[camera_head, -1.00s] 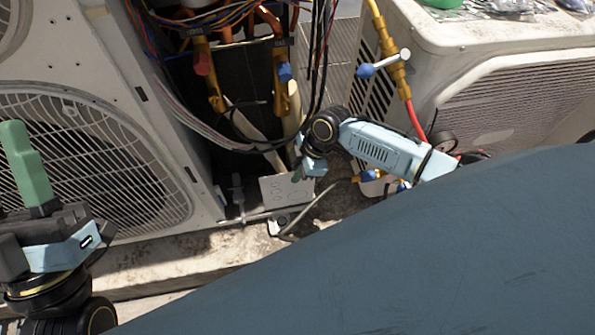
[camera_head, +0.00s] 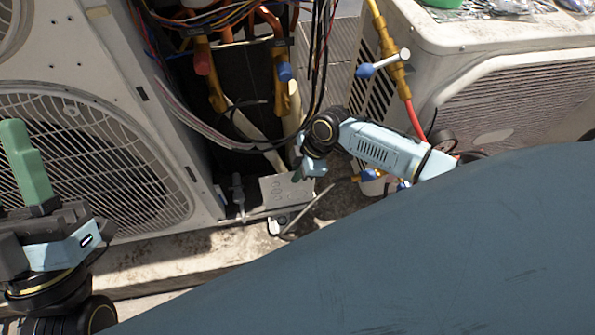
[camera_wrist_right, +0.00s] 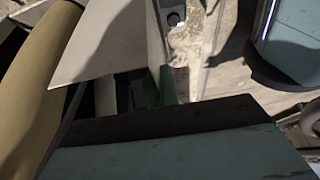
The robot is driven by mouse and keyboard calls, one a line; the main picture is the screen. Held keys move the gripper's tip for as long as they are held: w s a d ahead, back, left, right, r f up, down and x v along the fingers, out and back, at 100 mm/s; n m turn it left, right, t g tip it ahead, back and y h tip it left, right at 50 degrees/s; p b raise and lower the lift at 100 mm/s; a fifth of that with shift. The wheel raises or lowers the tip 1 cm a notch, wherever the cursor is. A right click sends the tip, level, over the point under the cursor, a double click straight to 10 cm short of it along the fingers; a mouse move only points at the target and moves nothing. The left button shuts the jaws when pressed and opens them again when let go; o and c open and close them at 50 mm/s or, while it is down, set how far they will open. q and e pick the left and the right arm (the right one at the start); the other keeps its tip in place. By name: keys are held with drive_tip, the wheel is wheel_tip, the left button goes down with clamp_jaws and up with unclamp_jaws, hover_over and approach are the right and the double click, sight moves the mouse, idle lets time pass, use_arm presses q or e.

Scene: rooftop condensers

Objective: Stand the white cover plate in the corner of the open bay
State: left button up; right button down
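The white cover plate (camera_head: 287,193) is at the foot of the open bay (camera_head: 246,95), low at its right side, tilted and now in grey shade. My right gripper (camera_head: 306,170) is at its upper right edge. In the right wrist view the plate (camera_wrist_right: 108,42) runs down to the green fingers (camera_wrist_right: 156,88), which appear closed on it. Whether its lower edge touches the base is unclear. My left gripper (camera_head: 28,165) is at the far left, in front of the fan grille; its green fingers overlap side-on, so its opening cannot be told.
Copper pipes with a red valve cap (camera_head: 203,64) and a blue one (camera_head: 285,72), plus loose black cables, hang in the bay. A grey fitting (camera_head: 238,193) stands left of the plate. A second condenser (camera_head: 500,95) is at the right. A blue-grey surface fills the lower right.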

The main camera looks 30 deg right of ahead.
idle(0.3)
drive_tip(key=c, duration=1.6)
unclamp_jaws()
